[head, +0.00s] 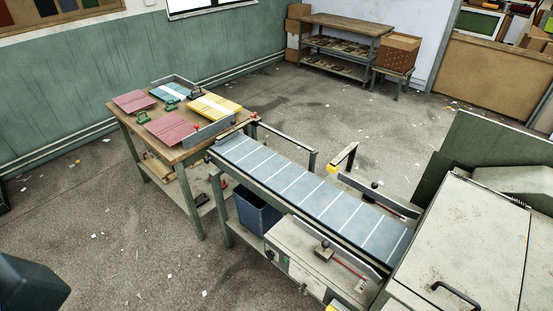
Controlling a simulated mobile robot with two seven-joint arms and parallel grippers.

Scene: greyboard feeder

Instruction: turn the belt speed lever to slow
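The feeder belt (318,197) is a blue-grey conveyor with white cross lines, running from the table to the large grey machine (468,240). A grey box (303,262) is fixed along the near side of the belt. A small dark knob (325,244) stands on top of this box, beside a brown block and a red strip; it may be the belt speed lever. Its setting is too small to read. Another dark knob (376,184) is on the far side rail. Neither of my grippers shows; a dark shape at the lower left may be part of me.
A wooden table (190,150) holds pink, blue and yellow board stacks. A blue bin (257,212) stands under the belt. The machine closes off the right side. The floor at the lower left is open, with paper scraps. A workbench (347,27) is far back.

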